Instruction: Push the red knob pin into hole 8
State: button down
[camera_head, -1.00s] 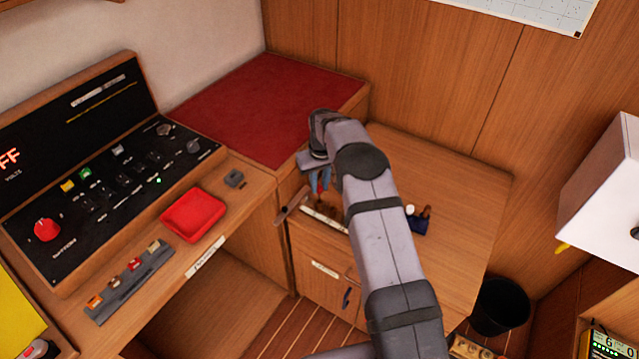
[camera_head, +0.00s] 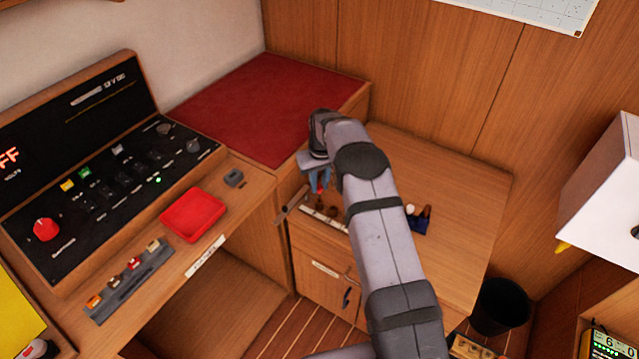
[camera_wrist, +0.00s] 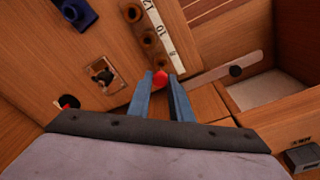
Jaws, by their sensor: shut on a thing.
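My gripper (camera_head: 319,184) is shut on the red knob pin (camera_wrist: 160,79), whose red head shows between the blue fingertips (camera_wrist: 165,92) in the wrist view. In the head view a little red of the pin (camera_head: 320,189) shows at the fingers. A row of round brown holes (camera_wrist: 148,38) lies just ahead, beside a white strip with numbers (camera_wrist: 162,35); "12" and "10" can be made out. Hole 8 cannot be picked out with certainty. The pin's lower end is hidden, so I cannot tell whether it is in a hole.
A dark blue block (camera_wrist: 75,12) and a square fitting (camera_wrist: 103,75) are at left. A red tray (camera_head: 193,214) sits on the console desk. The wooden top behind my arm is mostly clear.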

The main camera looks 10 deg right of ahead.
aim_at(320, 188)
jog(key=shift+f+b, duration=1.25)
jog(key=shift+f, duration=0.65)
jog(key=c, duration=1.2)
grip_release()
jog(key=shift+r, duration=0.1)
jog(key=shift+r+p, duration=1.6)
jog(key=shift+r, duration=0.9)
notch_tip(320, 188, up, 7)
jog(key=b, duration=0.2)
jog(key=shift+s, duration=0.45)
